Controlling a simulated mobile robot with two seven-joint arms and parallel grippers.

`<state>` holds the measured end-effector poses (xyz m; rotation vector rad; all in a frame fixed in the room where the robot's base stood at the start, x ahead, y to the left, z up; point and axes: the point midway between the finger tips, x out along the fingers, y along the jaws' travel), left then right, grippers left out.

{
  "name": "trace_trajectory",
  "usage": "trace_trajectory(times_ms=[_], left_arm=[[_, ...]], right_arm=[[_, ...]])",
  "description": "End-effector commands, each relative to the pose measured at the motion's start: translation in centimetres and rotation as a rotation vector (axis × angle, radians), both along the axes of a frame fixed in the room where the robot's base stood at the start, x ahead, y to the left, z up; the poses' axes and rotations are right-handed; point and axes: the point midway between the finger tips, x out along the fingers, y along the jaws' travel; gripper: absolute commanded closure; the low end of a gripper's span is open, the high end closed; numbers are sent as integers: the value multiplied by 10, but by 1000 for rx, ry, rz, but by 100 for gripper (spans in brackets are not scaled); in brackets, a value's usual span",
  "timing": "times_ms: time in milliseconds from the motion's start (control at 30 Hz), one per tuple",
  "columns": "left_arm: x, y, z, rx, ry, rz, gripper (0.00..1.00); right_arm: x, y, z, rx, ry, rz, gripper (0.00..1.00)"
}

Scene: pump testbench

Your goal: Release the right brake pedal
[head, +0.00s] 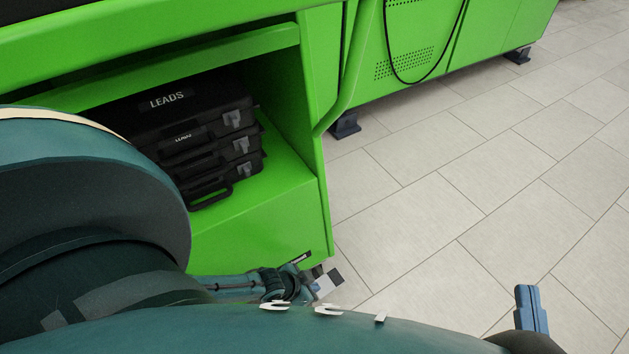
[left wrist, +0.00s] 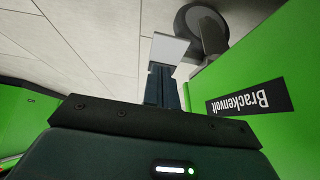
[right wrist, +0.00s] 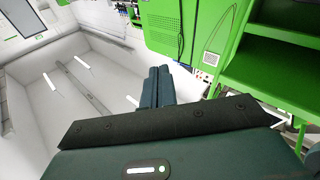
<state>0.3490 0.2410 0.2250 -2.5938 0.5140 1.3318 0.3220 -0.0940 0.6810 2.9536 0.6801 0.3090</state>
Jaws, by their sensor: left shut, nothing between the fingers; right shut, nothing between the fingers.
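A pale grey plate, which looks like the brake pedal (head: 332,280), sticks out at the lower front corner of the green bench. It also shows in the left wrist view (left wrist: 168,47), in front of a dark round foot or wheel (left wrist: 190,15). My left gripper (head: 316,287) is shut and empty with its fingertips at this plate. In the left wrist view its fingers (left wrist: 160,75) overlap the plate's lower edge; I cannot tell if they touch. My right gripper (head: 531,300) is shut and empty, out over the floor, far from the pedal; its fingers show in the right wrist view (right wrist: 157,80).
The green bench (head: 260,235) stands left with stacked black cases (head: 200,140) on its shelf. Its side panel with a "Brackenvolt" label (left wrist: 250,98) is close right of my left gripper. Another green cabinet (head: 480,45) with a hanging cable stands behind. The tiled floor (head: 450,200) is clear.

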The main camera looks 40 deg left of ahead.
Motion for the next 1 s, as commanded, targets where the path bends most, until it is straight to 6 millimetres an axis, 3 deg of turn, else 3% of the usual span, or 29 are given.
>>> trace_trajectory(times_ms=[33, 100, 400, 1000], left_arm=[[-16, 7, 12, 6, 11, 0, 100], [-29, 12, 21, 3, 8, 0, 100], [-63, 28, 43, 3, 2, 3, 100], [-67, 30, 45, 2, -1, 2, 100]], right_arm=[[0, -2, 7, -21, 4, -8, 100], [-1, -3, 7, -46, 3, -16, 100], [-1, -9, 5, -100, 50, -45, 100], [0, -11, 2, -103, 73, -52, 100]])
